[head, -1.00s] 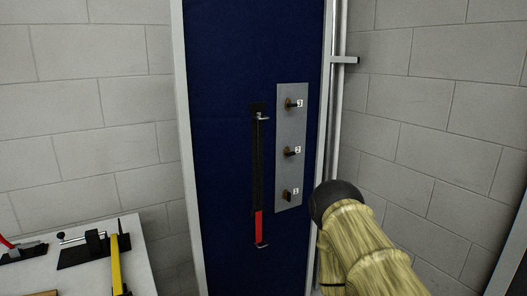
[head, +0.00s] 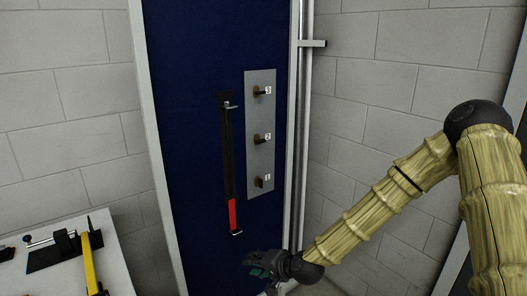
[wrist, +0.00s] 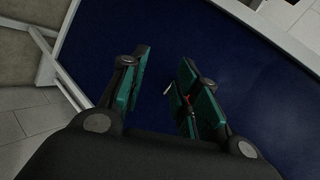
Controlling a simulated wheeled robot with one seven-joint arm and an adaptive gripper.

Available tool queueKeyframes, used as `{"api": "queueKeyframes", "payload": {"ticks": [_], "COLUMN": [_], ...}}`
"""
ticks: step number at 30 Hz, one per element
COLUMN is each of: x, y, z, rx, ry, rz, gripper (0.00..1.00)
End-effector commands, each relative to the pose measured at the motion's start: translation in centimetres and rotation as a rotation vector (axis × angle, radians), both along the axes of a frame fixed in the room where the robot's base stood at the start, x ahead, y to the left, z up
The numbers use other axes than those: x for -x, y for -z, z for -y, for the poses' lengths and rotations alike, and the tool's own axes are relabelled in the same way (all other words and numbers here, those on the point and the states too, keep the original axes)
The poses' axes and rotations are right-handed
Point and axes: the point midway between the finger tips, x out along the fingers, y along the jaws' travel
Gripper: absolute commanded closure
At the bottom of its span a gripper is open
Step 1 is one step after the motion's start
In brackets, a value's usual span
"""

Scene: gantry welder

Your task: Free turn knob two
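Knob two (head: 258,139) is the middle of three brown knobs on a grey plate (head: 261,166) fixed to the blue door. A small white label marked 2 sits at its right. Knob three (head: 258,92) is above it and knob one (head: 259,182) below. My gripper (head: 258,266) is low in front of the door, below the plate and clear of the knobs. The wrist view shows my gripper (wrist: 165,85) open, with green-padded fingers apart and nothing held. No knob can be made out in the wrist view.
A long black and red handle (head: 228,165) runs down the door left of the plate. A pale pipe (head: 302,110) stands along the door's right edge. A white table (head: 125,262) with clamp-like tools (head: 60,248) is at lower left.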

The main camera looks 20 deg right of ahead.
Motion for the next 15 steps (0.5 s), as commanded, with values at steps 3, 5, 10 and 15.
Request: {"api": "queueKeyframes", "payload": {"ticks": [3,5,10,15], "x": [-4.4,-6.2,-9.9,-11.6], "y": [-7.3,-10.9,-20.7,-27.9], "z": [2.2,3.5,7.4,11.0], "rx": [-0.111,-0.165,-0.309,-0.413], "ry": [0.073,0.104,0.177,0.225], "rz": [0.102,0.149,0.279,0.371], "gripper": [0.69,0.69,0.69,0.69]}}
